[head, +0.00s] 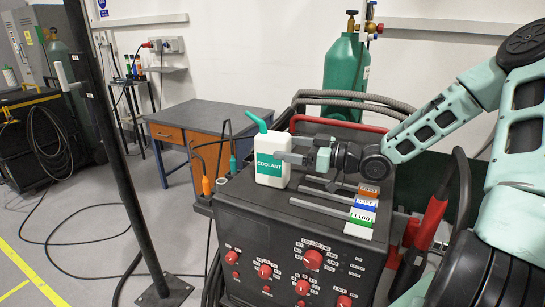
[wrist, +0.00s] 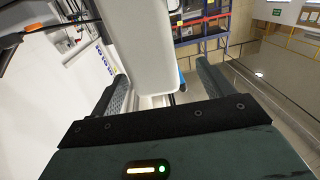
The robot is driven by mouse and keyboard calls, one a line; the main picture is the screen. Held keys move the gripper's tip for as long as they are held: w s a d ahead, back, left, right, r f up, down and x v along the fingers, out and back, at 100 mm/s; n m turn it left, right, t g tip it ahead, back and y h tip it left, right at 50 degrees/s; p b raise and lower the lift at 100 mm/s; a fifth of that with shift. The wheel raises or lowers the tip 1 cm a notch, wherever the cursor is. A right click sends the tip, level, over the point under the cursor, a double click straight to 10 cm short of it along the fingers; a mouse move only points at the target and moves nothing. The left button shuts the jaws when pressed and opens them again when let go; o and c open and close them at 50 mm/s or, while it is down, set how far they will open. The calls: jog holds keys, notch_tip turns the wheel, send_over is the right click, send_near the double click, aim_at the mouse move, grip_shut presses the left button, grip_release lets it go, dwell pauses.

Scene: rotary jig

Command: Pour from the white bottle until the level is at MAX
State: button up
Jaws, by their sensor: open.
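The white bottle (head: 270,138) with a green COOLANT label and green spout stands upright on the left part of the dark machine's top. In the wrist view the white bottle (wrist: 166,45) is between the two spread fingers of my gripper (wrist: 162,74), with a visible gap at the right finger. The fingers are open. No level gauge or MAX mark can be made out in either view.
The machine (head: 300,228) has red knobs on its front. Metal bars with orange, blue and green tagged blocks (head: 362,215) lie on its top, right of the bottle. A green gas cylinder (head: 345,80) stands behind. A dark post (head: 120,150) and a workbench (head: 205,122) are left.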

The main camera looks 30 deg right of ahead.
aim_at(273, 142)
jog(key=p+x, duration=0.1)
jog(key=x, duration=0.1)
jog(key=p+x, duration=0.1)
jog(key=x, duration=0.1)
jog(key=shift+w+r, duration=0.25)
jog(key=shift+w, duration=0.3)
jog(key=shift+w+a+f, duration=0.1)
jog(key=shift+w+a, duration=0.1)
jog(key=shift+w, duration=0.05)
jog(key=c, duration=1.6)
